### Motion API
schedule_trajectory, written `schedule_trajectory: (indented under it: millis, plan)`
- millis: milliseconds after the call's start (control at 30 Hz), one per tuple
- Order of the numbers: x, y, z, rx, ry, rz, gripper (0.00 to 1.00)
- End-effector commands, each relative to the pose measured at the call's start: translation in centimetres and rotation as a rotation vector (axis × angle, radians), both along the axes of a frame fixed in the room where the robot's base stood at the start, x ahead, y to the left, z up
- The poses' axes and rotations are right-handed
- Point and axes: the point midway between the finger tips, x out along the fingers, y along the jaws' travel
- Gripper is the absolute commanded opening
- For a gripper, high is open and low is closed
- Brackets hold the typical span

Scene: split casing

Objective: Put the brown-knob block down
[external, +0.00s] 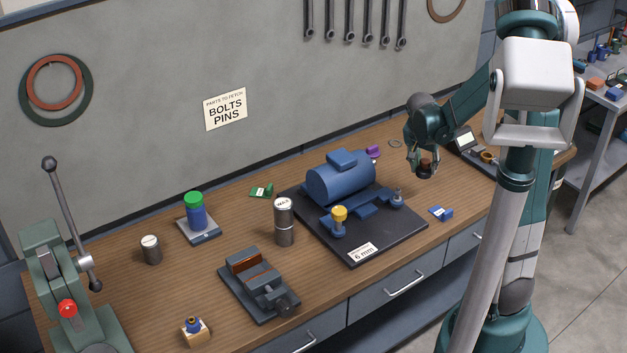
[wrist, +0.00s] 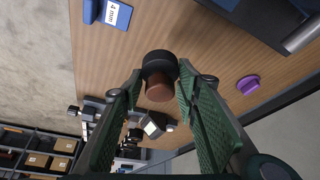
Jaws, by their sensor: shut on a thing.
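The brown-knob block (external: 425,173) has a dark round body and a brown knob. My gripper (external: 422,160) is shut on it at the right part of the bench, to the right of the blue motor casing. In the wrist view the block (wrist: 159,64) sits between the tips of my gripper (wrist: 157,88), its brown knob toward the camera. Its underside is hidden, and I cannot tell how far it is above the bench, if at all.
The blue casing (external: 340,183) stands on a dark plate (external: 355,245) to the left. A blue "4 mm" block (external: 440,213) lies in front, and a purple knob (external: 374,152) behind the plate. A scale-like device (external: 466,142) stands right.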

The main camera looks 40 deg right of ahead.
Motion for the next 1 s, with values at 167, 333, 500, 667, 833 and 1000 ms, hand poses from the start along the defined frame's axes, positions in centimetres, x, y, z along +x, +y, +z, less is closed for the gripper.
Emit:
schedule_trajectory:
  millis: [167,333,500,667,833,1000]
  plan:
    - [0.0,0.0,-1.1,0.000,0.000,0.000,0.15]
    - [0.1,0.0,-3.1,0.000,0.000,0.000,0.15]
    - [0.0,0.0,-4.9,0.000,0.000,0.000,0.15]
    - [0.1,0.0,-5.7,0.000,0.000,0.000,0.15]
    - [0.0,0.0,-5.7,0.000,0.000,0.000,0.15]
    - [0.0,0.0,-5.7,0.000,0.000,0.000,0.15]
